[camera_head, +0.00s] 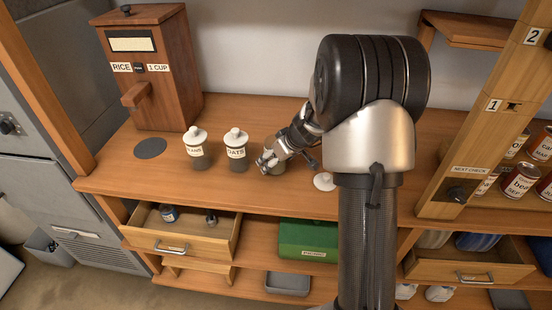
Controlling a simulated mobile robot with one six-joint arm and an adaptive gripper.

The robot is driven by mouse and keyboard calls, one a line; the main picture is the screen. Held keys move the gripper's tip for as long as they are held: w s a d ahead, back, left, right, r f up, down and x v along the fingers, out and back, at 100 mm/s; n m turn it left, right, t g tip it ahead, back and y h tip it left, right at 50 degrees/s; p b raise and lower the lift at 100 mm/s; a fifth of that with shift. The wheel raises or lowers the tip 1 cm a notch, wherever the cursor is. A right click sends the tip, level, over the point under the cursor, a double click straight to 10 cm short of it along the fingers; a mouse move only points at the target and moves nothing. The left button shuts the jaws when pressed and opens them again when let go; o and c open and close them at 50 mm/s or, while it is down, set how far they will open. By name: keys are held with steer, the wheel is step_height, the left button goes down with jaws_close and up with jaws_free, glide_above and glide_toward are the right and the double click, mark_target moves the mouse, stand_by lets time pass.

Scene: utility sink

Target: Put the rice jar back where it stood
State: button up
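A jar (277,171) stands on or just above the wooden counter, mostly covered by my gripper (268,163). Its label is hidden, so I cannot read whether it is the rice jar. No white lid shows on it. My gripper is at the jar's upper part with its fingers close around it; I cannot tell whether they are shut on it. A white round lid (324,181) lies on the counter to the right. To the left stand two lidded jars, one whose label seems to read BEANS (196,150) and one labelled OATS (236,152).
A wooden dispenser (150,85) marked RICE, 1 CUP stands at the back left, with a dark round disc (150,148) on the counter before it. An open drawer (185,243) juts out below. A shelf post (490,110) and cans (520,181) are at right.

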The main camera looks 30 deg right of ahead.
steer(key=shift+s+d+r, duration=0.1)
steer(key=shift+r, duration=0.4)
steer(key=p+v, duration=0.3)
steer(key=v, duration=0.7)
steer(key=s+a+r, duration=0.5)
steer(key=a+r, duration=0.2)
steer(key=a, duration=0.1)
steer(key=s+a+r, duration=0.1)
steer(key=s+a, duration=0.2)
steer(key=s, duration=0.4)
steer(key=s+a+r+m+g, duration=0.1)
steer(key=s+a, duration=0.2)
steer(key=s, duration=0.5)
steer(key=s+a+r+m+h, duration=0.1)
steer(key=s+a+r, duration=0.1)
steer(key=s, duration=0.6)
steer(key=shift+s+a+g, duration=0.25)
steer(key=shift+a+g, duration=0.15)
steer(key=shift+a, duration=0.45)
